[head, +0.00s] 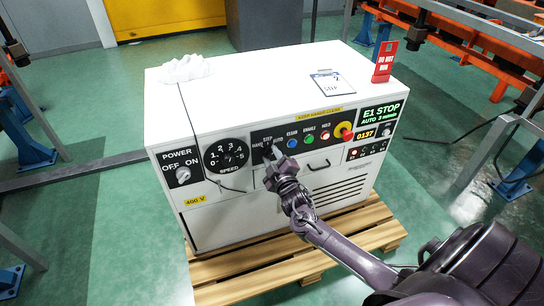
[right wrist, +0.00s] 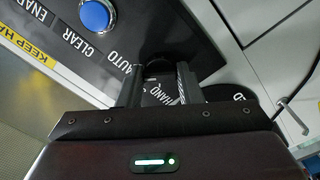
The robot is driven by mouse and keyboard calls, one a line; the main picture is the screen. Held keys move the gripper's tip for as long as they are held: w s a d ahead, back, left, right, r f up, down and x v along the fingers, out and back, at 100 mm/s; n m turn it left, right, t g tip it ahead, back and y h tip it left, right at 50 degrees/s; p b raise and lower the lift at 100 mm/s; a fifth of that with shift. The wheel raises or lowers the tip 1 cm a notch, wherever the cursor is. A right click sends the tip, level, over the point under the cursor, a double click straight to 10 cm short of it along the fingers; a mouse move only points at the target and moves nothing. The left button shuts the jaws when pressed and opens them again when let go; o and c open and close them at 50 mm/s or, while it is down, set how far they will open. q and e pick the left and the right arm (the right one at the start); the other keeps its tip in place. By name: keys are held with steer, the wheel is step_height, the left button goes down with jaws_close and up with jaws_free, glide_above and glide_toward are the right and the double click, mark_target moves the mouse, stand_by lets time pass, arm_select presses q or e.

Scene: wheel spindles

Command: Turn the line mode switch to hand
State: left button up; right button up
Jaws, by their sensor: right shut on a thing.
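The line mode switch (right wrist: 157,70) is a dark knob on the black panel of the white cabinet (head: 285,225). Its labels HAND, STEP and AUTO show above it in the head view. My right gripper (head: 274,158) reaches up to the panel from the lower right and covers most of the knob there. In the right wrist view my right gripper (right wrist: 158,82) has its two fingers on either side of the knob, shut on it. The AUTO and HAND labels show beside the fingers. Which label the knob points to is hidden. My left gripper is not in view.
Left of the switch are the speed dial (head: 226,155) and the power switch (head: 183,174). Right of it are a blue button (head: 292,143), a green button (head: 309,139) and a red emergency stop (head: 347,134). A card (head: 332,82) and a red sign (head: 385,62) are on top.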

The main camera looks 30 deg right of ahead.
steer(key=n+p, duration=0.2)
steer(key=n, duration=0.4)
steer(key=n+p, duration=0.2)
steer(key=n, duration=0.3)
steer(key=shift+n, duration=0.3)
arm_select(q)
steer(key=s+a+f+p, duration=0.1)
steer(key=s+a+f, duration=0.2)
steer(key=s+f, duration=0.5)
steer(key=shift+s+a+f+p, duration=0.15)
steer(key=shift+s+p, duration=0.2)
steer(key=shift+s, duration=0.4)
arm_select(e)
steer(key=shift+n, duration=2.5)
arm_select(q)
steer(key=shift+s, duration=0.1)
arm_select(e)
steer(key=shift+f, duration=0.1)
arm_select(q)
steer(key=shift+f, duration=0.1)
